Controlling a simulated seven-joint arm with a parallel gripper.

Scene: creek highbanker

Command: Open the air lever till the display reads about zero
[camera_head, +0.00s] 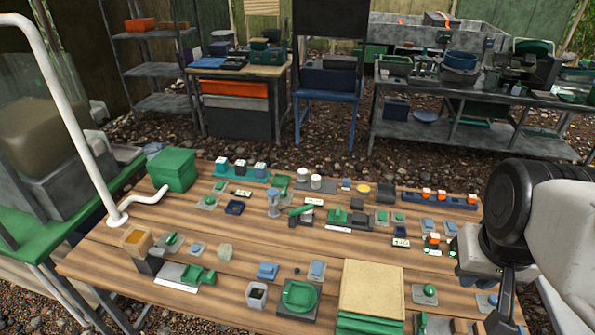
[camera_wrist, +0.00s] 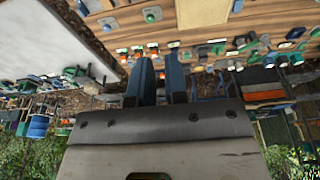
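Several green-handled controls stand on the wooden table. One is a raised green lever (camera_head: 301,211) near the middle, beside a pale blue-grey post (camera_head: 273,203). Another green handle (camera_head: 195,274) sits on a grey base at front left. I cannot tell which one is the air lever. Small displays with dark characters show, one of them (camera_head: 401,243) right of the middle; their readings are too small to read. My gripper (camera_wrist: 161,62) shows two dark blue fingers apart with nothing between them. In the head view my arm is at the right edge, away from the green levers.
A green box (camera_head: 172,169) and a white bent pipe (camera_head: 120,216) stand at the left. A tan-topped stack (camera_head: 371,288) stands at front centre. Small blocks and knobs crowd the wooden table (camera_head: 100,262). Shelves and benches stand behind, across gravel.

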